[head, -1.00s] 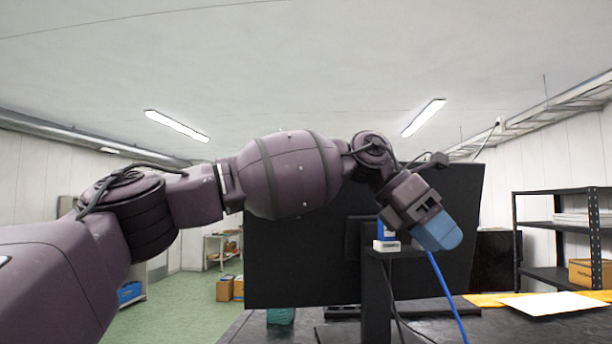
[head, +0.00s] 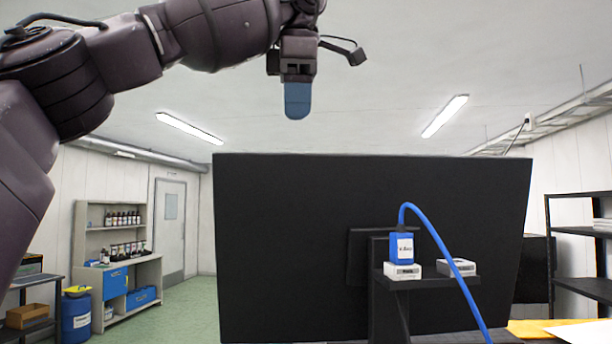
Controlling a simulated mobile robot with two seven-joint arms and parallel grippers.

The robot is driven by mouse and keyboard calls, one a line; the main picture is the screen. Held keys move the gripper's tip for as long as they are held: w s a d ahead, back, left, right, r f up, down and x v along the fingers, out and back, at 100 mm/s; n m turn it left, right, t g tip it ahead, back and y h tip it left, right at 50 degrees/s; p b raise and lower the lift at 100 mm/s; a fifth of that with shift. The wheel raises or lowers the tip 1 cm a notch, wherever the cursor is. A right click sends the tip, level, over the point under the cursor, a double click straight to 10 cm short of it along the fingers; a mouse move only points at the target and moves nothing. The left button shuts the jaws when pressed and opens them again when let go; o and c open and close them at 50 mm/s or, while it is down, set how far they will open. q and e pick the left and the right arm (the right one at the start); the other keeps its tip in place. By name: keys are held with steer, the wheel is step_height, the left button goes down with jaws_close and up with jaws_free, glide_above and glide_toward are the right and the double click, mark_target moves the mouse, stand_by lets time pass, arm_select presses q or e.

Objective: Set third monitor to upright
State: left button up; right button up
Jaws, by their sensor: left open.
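A large black monitor (head: 290,250) stands in front of me with its back towards me. Its stand (head: 380,300) carries a small shelf with a blue plug (head: 401,248) on a white block, a blue cable (head: 440,245) and a second small white box (head: 457,267). The panel looks slightly tilted in the picture. My left gripper (head: 297,100) hangs above the monitor's top edge, apart from it, with blue fingertips pointing down. It is seen edge-on and holds nothing visible. The monitor's screen side is hidden. My right gripper is not in view.
A dark table carries the monitor, with yellow and white sheets (head: 580,330) at right. A black shelf rack (head: 580,235) stands at right. A bench with bottles (head: 125,270) and a blue drum (head: 77,315) stand at far left.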

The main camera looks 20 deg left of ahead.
arm_select(q)
glide_above(295, 208)
steer(key=shift+s+d+f+x, duration=0.1)
steer(key=shift+s+d+x, duration=0.2)
steer(key=shift+x, duration=1.4)
steer(key=shift+s+d+f+x, duration=0.1)
steer(key=shift+s+x, duration=0.3)
steer(key=shift+x, duration=1.25)
steer(key=shift+s+d+f+x, duration=0.1)
steer(key=shift+s+d+x, duration=0.2)
steer(key=shift+x, duration=1.4)
steer(key=shift+a, duration=0.15)
